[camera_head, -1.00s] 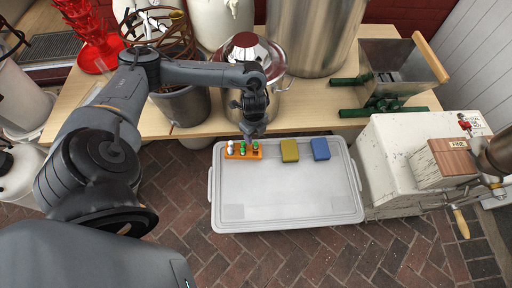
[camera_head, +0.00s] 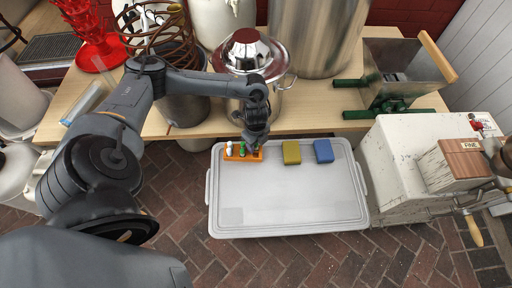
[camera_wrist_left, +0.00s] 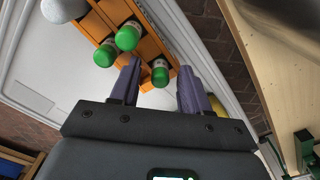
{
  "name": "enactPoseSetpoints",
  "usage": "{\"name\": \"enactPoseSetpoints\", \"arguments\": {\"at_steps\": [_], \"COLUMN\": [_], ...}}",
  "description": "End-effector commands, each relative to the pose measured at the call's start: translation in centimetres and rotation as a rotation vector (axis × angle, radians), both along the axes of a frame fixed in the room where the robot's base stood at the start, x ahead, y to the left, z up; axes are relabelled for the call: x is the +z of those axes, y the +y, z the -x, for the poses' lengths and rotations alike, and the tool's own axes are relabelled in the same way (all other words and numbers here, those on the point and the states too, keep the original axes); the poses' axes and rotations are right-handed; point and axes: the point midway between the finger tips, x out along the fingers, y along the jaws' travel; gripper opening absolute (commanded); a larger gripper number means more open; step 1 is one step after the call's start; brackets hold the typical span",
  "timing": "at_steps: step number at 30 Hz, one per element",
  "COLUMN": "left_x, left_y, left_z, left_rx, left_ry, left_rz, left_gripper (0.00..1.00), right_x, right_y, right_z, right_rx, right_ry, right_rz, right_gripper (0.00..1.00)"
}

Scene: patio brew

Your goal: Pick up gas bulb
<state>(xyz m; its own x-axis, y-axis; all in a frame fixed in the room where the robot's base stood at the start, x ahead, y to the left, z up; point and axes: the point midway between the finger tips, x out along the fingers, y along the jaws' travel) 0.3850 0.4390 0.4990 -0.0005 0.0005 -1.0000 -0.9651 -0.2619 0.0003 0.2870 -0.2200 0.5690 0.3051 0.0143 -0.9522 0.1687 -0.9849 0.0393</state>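An orange rack (camera_head: 236,157) stands on the far left part of a light grey lid. It holds green-capped bulbs (camera_head: 242,149) and a white round-topped piece (camera_head: 229,147); I take the green-capped ones as gas bulbs. The left wrist view shows several green caps, one of them (camera_wrist_left: 160,75) between my fingers in the picture, and the white ball (camera_wrist_left: 62,8). My left gripper (camera_head: 254,148) is at the rack's right end, over the rightmost bulb, which it mostly hides in the head view. Its purple-grey fingers (camera_wrist_left: 160,82) are apart. Contact with the bulb cannot be told. My right gripper is not in view.
The grey lid (camera_head: 285,215) also bears a yellow block (camera_head: 291,152) and a blue block (camera_head: 323,151); its front is bare. Behind it, a wooden table (camera_head: 310,115) holds a steel pot (camera_head: 270,85). A white chest (camera_head: 395,155) with a wooden mill (camera_head: 462,160) stands at the right.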

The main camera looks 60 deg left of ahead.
Motion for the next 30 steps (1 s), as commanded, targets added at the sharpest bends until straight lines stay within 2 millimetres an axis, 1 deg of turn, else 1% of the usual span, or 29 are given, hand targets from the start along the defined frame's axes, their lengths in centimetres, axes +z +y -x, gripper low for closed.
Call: {"name": "enactPoseSetpoints", "arguments": {"at_steps": [1,6,8,9,17,22,26,29,30], "left_x": [0.0,0.0,0.0,0.0,0.1,0.6,1.6,2.8,3.5], "left_y": [0.0,0.0,0.0,0.0,0.0,0.0,0.0,0.0,0.0], "left_z": [0.0,0.0,0.0,0.0,0.0,0.0,0.0,0.0,0.0], "left_rx": [0.000,0.000,0.000,0.000,0.000,0.000,0.000,0.001,0.001], "left_ry": [0.000,0.000,0.000,0.000,0.000,-0.001,-0.001,-0.001,-0.001], "left_rz": [0.000,0.000,0.000,0.000,0.000,0.000,0.000,0.000,0.000], "left_gripper": [0.38,0.12,0.03,0.00,0.00,0.00,0.00,0.00,0.00], "right_x": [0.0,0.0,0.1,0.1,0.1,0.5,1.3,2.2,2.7], "right_y": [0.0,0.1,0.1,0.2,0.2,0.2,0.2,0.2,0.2], "right_z": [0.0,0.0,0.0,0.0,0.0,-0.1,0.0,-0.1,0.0], "right_rx": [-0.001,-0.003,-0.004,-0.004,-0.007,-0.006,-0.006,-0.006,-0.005], "right_ry": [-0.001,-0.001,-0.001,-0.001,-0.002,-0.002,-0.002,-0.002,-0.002], "right_rz": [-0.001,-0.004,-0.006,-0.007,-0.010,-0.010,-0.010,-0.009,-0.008], "right_gripper": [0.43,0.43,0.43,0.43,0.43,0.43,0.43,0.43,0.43]}}
